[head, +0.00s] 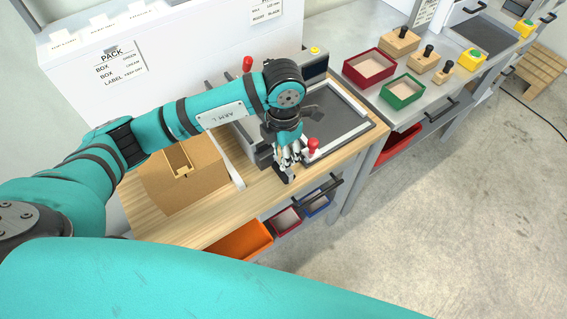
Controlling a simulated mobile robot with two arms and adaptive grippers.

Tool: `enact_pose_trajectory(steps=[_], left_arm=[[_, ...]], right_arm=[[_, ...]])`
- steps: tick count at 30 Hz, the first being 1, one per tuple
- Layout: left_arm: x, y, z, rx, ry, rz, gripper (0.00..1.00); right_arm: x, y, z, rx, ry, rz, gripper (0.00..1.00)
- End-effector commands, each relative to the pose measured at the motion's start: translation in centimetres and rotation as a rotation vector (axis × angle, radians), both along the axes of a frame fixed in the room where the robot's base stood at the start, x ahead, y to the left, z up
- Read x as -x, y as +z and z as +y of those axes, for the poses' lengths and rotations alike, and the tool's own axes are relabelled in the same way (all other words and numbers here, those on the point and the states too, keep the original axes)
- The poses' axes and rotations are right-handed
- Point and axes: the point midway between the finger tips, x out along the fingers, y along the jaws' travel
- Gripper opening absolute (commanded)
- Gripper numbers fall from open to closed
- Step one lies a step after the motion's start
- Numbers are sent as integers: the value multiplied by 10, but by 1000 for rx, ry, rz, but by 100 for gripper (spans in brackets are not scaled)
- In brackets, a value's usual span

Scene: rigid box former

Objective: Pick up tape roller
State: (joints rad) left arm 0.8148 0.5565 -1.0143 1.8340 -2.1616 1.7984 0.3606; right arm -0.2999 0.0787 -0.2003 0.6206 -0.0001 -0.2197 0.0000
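My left gripper (287,164) points down at the front edge of the wooden bench (215,225), beside the grey fixture with red knobs. Its fingers look close together, with small dark parts around the tips; I cannot tell whether they hold anything. No tape roller can be made out for certain. One could be hidden behind my gripper or wrist. My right gripper is out of view.
A brown cardboard piece (205,190) lies on the bench at left. A red knob (313,147) stands close right of my gripper. Red (370,68) and green (401,91) trays and wooden blocks with black handles (400,41) sit on the grey table behind.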

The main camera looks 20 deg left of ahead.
Motion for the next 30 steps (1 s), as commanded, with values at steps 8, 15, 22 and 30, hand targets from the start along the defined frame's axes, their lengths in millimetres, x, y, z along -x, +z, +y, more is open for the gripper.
enact_pose_trajectory(steps=[8,15,22,30], left_arm=[[0,0,0,0,0,0,0],[0,1,0,1,0,-2,0],[-1,14,0,2,0,-5,0],[24,34,-5,1,-6,-2,0]], right_arm=[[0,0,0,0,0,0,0],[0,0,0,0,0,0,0],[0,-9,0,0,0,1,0],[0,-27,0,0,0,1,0]])
